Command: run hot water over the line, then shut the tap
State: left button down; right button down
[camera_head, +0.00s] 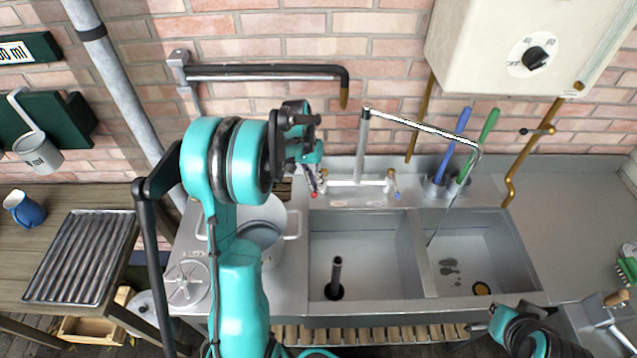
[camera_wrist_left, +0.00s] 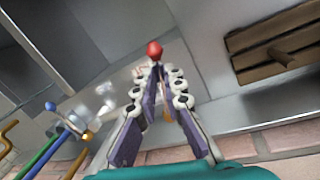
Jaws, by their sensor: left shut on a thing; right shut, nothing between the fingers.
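The tap (camera_head: 360,178) stands behind the double sink, its tall spout (camera_head: 425,130) swung over the right basin (camera_head: 470,250). A thin line like a water stream (camera_head: 455,200) drops from the spout end into that basin. My left gripper (camera_head: 313,182) is at the tap's left end, by the red-tipped hot handle (camera_head: 314,195). In the left wrist view the red knob (camera_wrist_left: 154,50) shows at the closed fingertips (camera_wrist_left: 157,68). The blue-tipped cold handle (camera_head: 397,195) is free. My right gripper (camera_head: 478,328) is shut and empty at the sink's front edge.
The left basin (camera_head: 380,260) holds an upright standpipe (camera_head: 336,275). A pot (camera_head: 262,230) sits left of the sink; a heater (camera_head: 530,45) hangs above.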

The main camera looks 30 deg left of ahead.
pick_arm(q)
jog(key=w+a+m+g, duration=0.1)
jog(key=a+m+g, duration=0.1)
jog(key=a+m, duration=0.4)
jog(key=shift+w+m, duration=0.3)
jog(key=shift+m, duration=1.7)
jog(key=c, duration=1.6)
grip_release()
